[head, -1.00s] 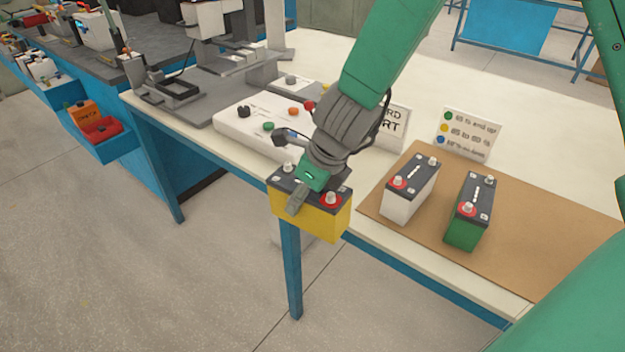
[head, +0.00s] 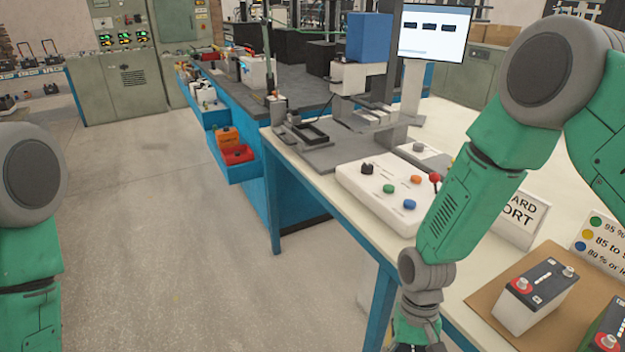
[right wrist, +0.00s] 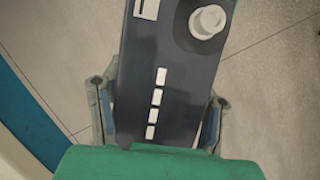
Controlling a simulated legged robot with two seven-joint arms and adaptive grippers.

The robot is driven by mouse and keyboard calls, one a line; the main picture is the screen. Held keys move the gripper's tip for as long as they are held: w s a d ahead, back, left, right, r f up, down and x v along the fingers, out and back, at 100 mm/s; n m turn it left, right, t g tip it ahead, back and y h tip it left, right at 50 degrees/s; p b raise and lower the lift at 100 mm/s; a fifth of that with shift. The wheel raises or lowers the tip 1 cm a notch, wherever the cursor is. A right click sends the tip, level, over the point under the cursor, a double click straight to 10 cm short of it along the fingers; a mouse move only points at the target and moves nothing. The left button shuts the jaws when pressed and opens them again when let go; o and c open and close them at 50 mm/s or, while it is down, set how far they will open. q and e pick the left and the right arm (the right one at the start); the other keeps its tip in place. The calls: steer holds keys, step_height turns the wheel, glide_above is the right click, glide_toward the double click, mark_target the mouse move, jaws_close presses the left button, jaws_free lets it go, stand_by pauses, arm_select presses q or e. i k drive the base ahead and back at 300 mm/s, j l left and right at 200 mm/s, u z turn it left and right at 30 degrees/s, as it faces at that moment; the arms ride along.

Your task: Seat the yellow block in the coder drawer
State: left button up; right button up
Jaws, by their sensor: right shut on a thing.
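My right gripper (right wrist: 160,115) is shut on the yellow block. In the right wrist view the block's dark top (right wrist: 165,85) fills the space between the two fingers, with a white post and a row of white marks; its yellow sides are hidden. In the head view my right arm reaches down to the bottom edge, where the block is out of frame. The coder (head: 360,78), white with a blue box on top, stands at the back of the bench. A dark open tray (head: 305,132), apparently its drawer, lies at its left. My left gripper is out of view.
A white control box with coloured buttons (head: 385,188) sits in front of the coder. White (head: 535,295) and green (head: 608,330) blocks stand on a brown mat at the right. Sign cards stand behind them. Open floor lies left of the bench.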

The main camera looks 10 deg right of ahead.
mark_target(310, 135)
steer(key=i+j, duration=0.6)
steer(key=i, duration=0.2)
steer(key=i+j, duration=0.65)
steer(key=i, duration=0.15)
